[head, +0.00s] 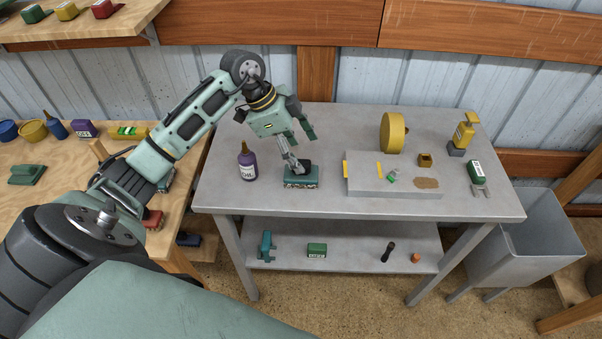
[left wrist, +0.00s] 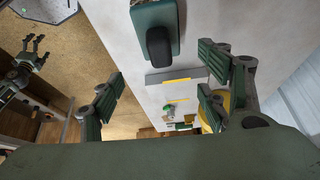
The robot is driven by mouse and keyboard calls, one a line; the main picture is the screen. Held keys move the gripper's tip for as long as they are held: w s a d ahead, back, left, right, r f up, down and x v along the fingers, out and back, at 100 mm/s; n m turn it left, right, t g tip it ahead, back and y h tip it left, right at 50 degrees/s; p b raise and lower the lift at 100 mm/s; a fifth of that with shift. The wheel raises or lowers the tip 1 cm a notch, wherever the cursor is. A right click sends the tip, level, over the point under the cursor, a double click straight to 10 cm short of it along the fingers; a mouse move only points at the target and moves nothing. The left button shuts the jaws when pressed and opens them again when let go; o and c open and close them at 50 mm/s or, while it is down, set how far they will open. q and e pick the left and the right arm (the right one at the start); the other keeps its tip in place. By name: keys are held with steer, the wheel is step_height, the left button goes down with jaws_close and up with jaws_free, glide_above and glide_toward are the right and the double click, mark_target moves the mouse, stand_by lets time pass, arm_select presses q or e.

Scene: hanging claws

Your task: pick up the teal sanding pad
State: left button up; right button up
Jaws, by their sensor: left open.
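The teal sanding pad (head: 301,183) lies on the grey metal table, with a black handle on top and a speckled lower edge. In the left wrist view the pad (left wrist: 140,20) is at the top, partly cut off by the frame. My left gripper (head: 303,150) is open and empty, just above and behind the pad; one finger overlaps the handle area in the head view, and I cannot tell whether it touches. Its spread fingers (left wrist: 160,90) frame the lower part of the wrist view. My right gripper (left wrist: 34,52) shows small at the left there, fingers apart.
A purple bottle (head: 247,163) stands close left of the pad. The table's front edge is clear near the pad.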

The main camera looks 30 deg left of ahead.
arm_select(q)
steer(key=shift+s+a+f, duration=0.1)
steer(key=shift+s+a, duration=0.15)
steer(key=shift+a, duration=0.45)
steer(key=shift+f+n+y, duration=0.25)
steer(key=shift+n+y, duration=0.05)
steer(key=p+x, duration=0.1)
steer(key=x, duration=0.2)
steer(key=p+x, duration=0.2)
steer(key=x, duration=0.1)
steer(key=shift+s+a+f, duration=0.15)
steer(key=shift+s+f, duration=0.05)
steer(key=shift+f, duration=0.1)
steer(key=shift+w+f, duration=0.1)
steer(key=shift+f, duration=0.35)
steer(key=shift+c, duration=0.2)
steer(key=shift+r, duration=0.1)
steer(key=c, duration=1.4)
